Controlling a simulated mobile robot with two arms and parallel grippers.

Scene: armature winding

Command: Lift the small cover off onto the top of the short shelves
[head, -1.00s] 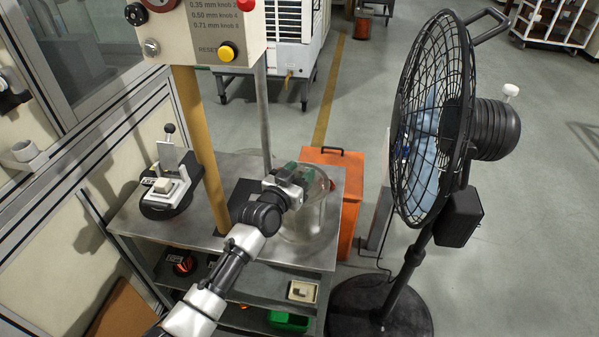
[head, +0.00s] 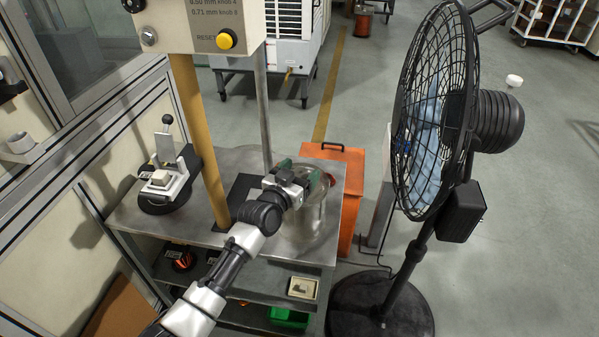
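A clear, see-through cylindrical cover (head: 303,228) stands upright on the grey metal top of the short shelves (head: 232,237), at the right end. My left arm reaches in from the bottom left. Its gripper (head: 312,180) is at the top of the cover, overlapping its upper rim. The fingers are partly hidden behind the gripper body, so I cannot tell whether they close on the cover. A small red part shows beside the fingertips. My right gripper is not in view.
A black-based fixture with a lever (head: 168,182) stands on the left of the top. A yellow post (head: 199,140) and a grey post rise from it, under a control panel (head: 200,25). An orange cabinet (head: 345,185) is behind; a fan (head: 437,115) stands at the right.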

